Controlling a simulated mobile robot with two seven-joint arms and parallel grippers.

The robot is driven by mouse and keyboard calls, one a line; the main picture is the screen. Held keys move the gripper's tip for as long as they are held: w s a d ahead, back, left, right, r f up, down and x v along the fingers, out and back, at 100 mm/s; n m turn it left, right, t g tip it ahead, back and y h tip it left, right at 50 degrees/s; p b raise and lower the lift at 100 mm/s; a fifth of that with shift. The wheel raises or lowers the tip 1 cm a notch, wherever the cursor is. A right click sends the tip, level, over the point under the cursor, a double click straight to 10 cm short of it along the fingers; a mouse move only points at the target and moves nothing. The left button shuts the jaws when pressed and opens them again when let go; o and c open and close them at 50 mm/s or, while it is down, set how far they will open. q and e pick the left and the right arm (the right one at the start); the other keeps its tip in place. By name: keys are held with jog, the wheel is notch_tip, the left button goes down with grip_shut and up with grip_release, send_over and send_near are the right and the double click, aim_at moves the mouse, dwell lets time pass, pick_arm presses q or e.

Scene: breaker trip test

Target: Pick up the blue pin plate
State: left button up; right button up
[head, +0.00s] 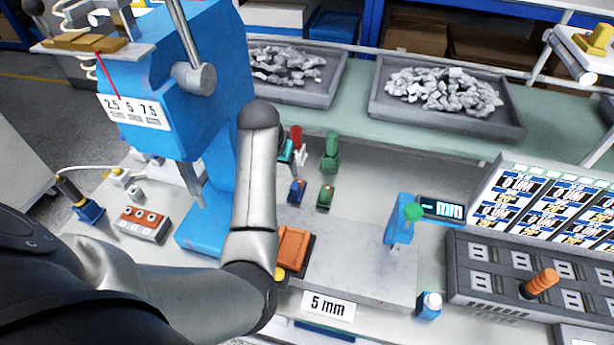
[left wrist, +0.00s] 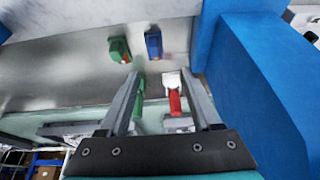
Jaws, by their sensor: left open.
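The blue pin plate (head: 297,190) appears to be the small dark blue piece on the grey bench top, left of a similar green piece (head: 325,197). In the left wrist view the blue piece (left wrist: 153,43) lies beyond my fingertips, beside the green piece (left wrist: 119,50). My left gripper (left wrist: 160,82) is open and apart from the blue piece. In the head view my left gripper (head: 287,151) is mostly hidden behind my forearm. Another green piece (head: 330,152) and a red-and-white piece (head: 297,147) stand farther back. My right gripper is not in view.
A tall blue press (head: 180,80) stands just left of my forearm. An orange block (head: 294,246) and a blue clamp (head: 402,220) are nearer me. Two grey trays of stones (head: 445,118) lie behind. A dark socket panel (head: 490,268) stands right.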

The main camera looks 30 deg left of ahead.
pick_arm(q)
jog(key=w, duration=0.1)
jog(key=b, duration=0.2)
send_over(296, 183)
jog(key=s, duration=0.3)
notch_tip(296, 183, down, 8)
jog(key=shift+r, duration=0.1)
jog(key=shift+w+a+f, duration=0.1)
jog(key=shift+w+f, duration=0.25)
jog(key=shift+f, duration=0.25)
jog(key=shift+w+d+b+x, duration=0.15)
jog(key=shift+b+x, duration=0.5)
jog(key=shift+x, duration=0.6)
jog(key=shift+w+d+b+x, duration=0.1)
jog(key=shift+b+x, duration=0.5)
jog(key=shift+x, duration=0.65)
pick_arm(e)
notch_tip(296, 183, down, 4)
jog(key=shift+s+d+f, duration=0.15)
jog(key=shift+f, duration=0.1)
pick_arm(q)
jog(key=shift+c, duration=0.2)
grip_shut()
